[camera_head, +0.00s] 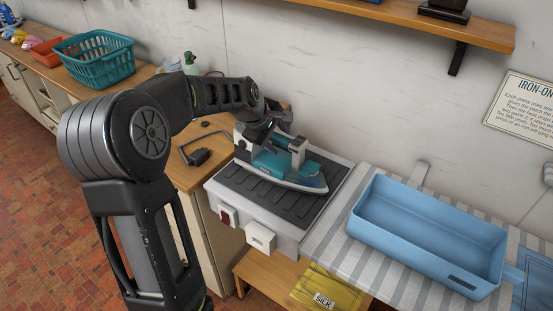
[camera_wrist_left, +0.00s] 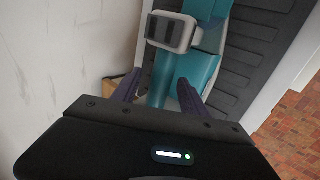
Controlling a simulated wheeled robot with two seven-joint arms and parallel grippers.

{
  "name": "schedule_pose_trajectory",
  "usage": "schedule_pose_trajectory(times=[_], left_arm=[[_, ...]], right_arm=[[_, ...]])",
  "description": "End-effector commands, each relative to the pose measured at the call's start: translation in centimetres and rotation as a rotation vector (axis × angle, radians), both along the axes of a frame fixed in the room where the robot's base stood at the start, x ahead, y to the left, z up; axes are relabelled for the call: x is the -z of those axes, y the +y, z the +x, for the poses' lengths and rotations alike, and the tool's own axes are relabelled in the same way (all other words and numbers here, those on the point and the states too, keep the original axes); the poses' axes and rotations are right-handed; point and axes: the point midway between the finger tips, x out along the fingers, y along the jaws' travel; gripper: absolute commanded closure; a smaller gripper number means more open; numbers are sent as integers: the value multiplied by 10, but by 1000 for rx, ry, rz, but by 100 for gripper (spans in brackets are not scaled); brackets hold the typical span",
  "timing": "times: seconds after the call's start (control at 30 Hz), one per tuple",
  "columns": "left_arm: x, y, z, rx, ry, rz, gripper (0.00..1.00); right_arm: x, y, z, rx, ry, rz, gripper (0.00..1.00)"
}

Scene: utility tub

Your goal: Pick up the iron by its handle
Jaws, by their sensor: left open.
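The iron (camera_head: 270,164) is teal with a light grey edge and sits on a dark ribbed pad. My left gripper (camera_head: 271,136) is over the iron's upper part in the head view and hides some of it. In the left wrist view, the two dark fingers (camera_wrist_left: 160,90) stand apart. A teal part of the iron (camera_wrist_left: 202,70) lies between and beyond them. I cannot tell whether the fingers touch the handle. My right gripper is not in view.
The ribbed pad (camera_head: 236,181) tops a white unit on the counter. A blue tub (camera_head: 425,260) stands to the right on striped cloth. A teal basket (camera_head: 92,68) is at the back left. A wooden shelf (camera_head: 430,20) hangs above. A yellow packet (camera_head: 329,288) lies below.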

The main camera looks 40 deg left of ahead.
Motion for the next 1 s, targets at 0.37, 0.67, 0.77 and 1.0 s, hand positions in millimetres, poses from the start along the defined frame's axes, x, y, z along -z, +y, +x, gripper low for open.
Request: schedule_pose_trajectory(times=[0.37,0.67,0.77,1.0], left_arm=[[3,0,2,0,-1,0,49],[3,0,2,0,-1,0,50],[3,0,2,0,-1,0,59],[3,0,2,0,-1,0,78]], right_arm=[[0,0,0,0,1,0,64],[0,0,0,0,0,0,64],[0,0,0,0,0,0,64],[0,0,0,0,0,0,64]])
